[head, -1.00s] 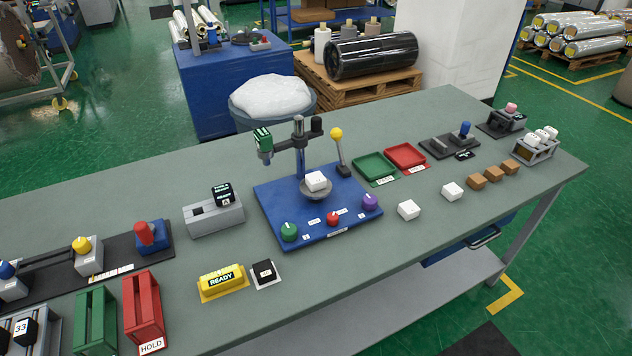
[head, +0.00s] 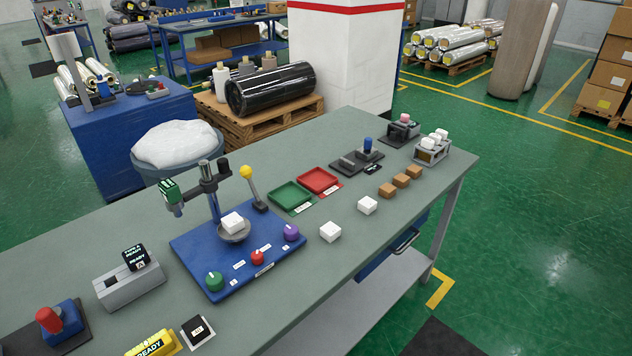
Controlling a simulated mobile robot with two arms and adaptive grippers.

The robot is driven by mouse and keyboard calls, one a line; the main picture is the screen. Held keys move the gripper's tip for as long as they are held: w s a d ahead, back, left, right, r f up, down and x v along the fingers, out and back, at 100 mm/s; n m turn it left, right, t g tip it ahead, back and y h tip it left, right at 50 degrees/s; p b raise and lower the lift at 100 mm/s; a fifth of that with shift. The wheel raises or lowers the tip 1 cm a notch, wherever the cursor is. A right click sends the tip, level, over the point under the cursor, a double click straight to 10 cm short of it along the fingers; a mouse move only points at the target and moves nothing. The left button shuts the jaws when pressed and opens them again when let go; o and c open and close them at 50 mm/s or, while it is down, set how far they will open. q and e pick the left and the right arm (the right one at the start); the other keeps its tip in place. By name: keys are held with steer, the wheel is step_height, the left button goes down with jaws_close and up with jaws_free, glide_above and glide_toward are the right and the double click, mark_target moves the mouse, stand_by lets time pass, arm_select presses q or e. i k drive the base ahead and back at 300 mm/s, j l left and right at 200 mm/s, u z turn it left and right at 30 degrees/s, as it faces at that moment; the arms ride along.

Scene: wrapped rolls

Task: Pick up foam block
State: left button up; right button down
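Several small white blocks that look like foam are in the head view. One white block (head: 233,222) sits on the round dish (head: 235,234) of the blue test stand (head: 200,255). A second white block (head: 330,232) lies on the grey-green table (head: 310,290) to the right of the stand. A third white block (head: 367,205) lies farther back to its right. More small white pieces (head: 434,138) sit in a rack (head: 432,153) at the table's far right end. Neither of my grippers is in view.
Several brown blocks (head: 401,181) stand in a row behind the third white block. A green tray (head: 291,197) and a red tray (head: 318,180) lie behind the stand. A yellow-knobbed lever (head: 246,173) rises beside it. The table's front right is clear.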

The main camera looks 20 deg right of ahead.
mark_target(232, 223)
steer(key=i+l+u, duration=0.1)
steer(key=l+u, duration=0.35)
steer(key=i+l+u, duration=0.1)
steer(key=l+u, duration=0.8)
steer(key=k+j, duration=0.05)
